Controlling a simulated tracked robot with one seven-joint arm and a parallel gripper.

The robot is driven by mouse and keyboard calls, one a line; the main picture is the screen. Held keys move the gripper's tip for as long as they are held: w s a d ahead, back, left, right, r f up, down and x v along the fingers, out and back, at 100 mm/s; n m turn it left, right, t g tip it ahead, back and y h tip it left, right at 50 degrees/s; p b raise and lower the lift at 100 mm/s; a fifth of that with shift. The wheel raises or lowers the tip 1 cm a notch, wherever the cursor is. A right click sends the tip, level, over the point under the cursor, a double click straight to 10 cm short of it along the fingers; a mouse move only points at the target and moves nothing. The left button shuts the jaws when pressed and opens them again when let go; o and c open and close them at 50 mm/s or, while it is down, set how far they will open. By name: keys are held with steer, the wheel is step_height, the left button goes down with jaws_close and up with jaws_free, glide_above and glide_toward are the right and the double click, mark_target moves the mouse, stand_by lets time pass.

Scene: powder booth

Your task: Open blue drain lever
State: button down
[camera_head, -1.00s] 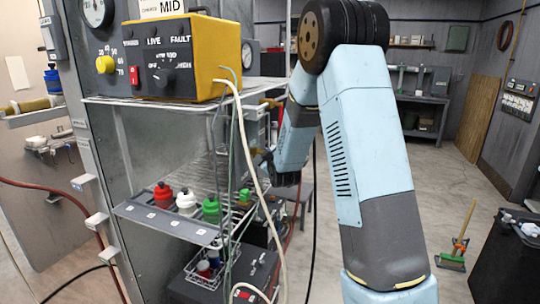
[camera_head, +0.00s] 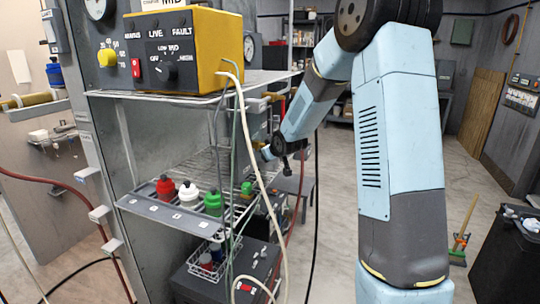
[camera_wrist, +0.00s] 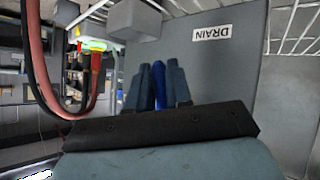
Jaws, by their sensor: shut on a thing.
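In the wrist view a blue lever (camera_wrist: 161,84) stands between the two dark blue-grey fingers of my gripper (camera_wrist: 161,82), which is shut on it. The lever's lower part is hidden behind the gripper body. In the head view the end of my arm (camera_head: 277,147) is beside the right side of the rack; the fingers and the lever cannot be made out there.
A yellow control box (camera_head: 215,50) sits on the upper shelf. Red, white and green bottles (camera_head: 188,193) stand on the lower shelf. Pale cables hang at the rack's front. A red hose (camera_wrist: 38,75) loops at the wrist view's left. Open floor (camera_head: 325,230) lies right of the rack.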

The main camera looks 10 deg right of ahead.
steer(key=shift+s+a+m+g+y, duration=0.1)
steer(key=shift+s+m+g+y, duration=0.1)
steer(key=shift+m+g+y, duration=0.3)
steer(key=shift+s+a+f+g, duration=0.2)
steer(key=shift+s+a+g, duration=0.1)
steer(key=shift+g, duration=0.6)
stand_by(0.4)
steer(key=c, duration=1.2)
jaws_free()
steer(key=shift+o, duration=0.2)
steer(key=shift+r, duration=0.1)
steer(key=v, duration=1.3)
steer(key=shift+s+d, duration=0.2)
steer(key=shift+d, duration=0.1)
